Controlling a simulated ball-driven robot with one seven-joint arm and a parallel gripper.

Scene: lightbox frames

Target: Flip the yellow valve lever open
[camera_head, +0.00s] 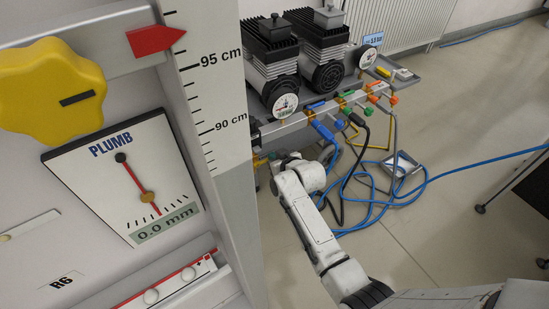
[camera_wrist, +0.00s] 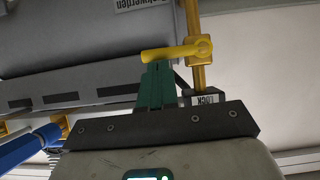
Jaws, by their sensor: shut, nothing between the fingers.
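The yellow valve lever (camera_wrist: 172,53) shows in the wrist view. It lies roughly level across the picture, and its round ring end sits at the upright brass pipe (camera_wrist: 192,20). My gripper (camera_wrist: 157,66) has its green fingers shut together and empty. Their tips are right at the lower side of the lever's left part, overlapping it in the picture; I cannot tell whether they touch. In the head view my arm reaches to the manifold's lower left end, where the white post hides part of the scene. The lever cannot be made out clearly there.
A blue fitting (camera_wrist: 30,147) is at lower left. In the head view, the white post (camera_head: 215,110) stands left of my arm. Blue hoses (camera_head: 385,200) lie on the floor to the right.

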